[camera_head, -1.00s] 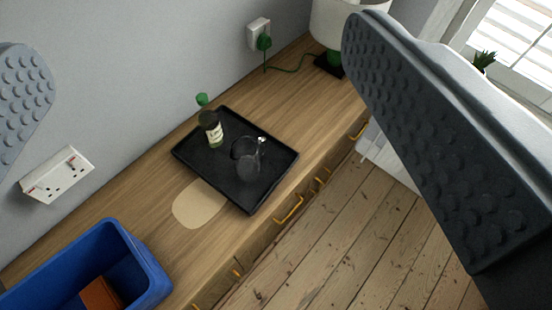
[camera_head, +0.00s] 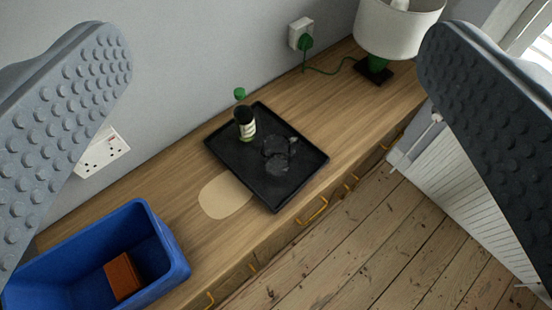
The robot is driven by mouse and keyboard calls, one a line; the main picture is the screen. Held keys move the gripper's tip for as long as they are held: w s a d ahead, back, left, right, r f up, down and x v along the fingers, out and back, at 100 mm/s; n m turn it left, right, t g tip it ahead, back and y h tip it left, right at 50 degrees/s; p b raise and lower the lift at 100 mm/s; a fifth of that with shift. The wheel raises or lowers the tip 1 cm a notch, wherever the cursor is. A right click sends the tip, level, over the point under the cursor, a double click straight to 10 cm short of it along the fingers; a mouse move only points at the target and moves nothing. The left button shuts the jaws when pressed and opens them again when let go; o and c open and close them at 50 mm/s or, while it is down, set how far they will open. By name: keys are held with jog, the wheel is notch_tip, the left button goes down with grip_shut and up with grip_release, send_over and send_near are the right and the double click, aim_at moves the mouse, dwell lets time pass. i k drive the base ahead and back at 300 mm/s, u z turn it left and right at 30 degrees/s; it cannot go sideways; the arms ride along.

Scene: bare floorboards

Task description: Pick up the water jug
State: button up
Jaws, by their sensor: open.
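A clear glass jug (camera_head: 277,155) stands on a black tray (camera_head: 283,193) on the wooden counter. It is see-through and dark against the tray, so its outline is hard to make out.
A blue bin (camera_head: 165,240) holding a red-brown block (camera_head: 123,276) stands at the near left of the counter (camera_head: 340,100). A beige mat (camera_head: 225,196) lies beside the tray. A white lamp (camera_head: 397,25) stands at the far end. A white radiator (camera_head: 450,170) is at the right.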

aim_at(275, 168)
jog(key=u, duration=2.45)
jog(key=k, duration=0.75)
jog(key=z, duration=1.75)
jog(key=i, duration=0.7)
jog(key=z, duration=0.05)
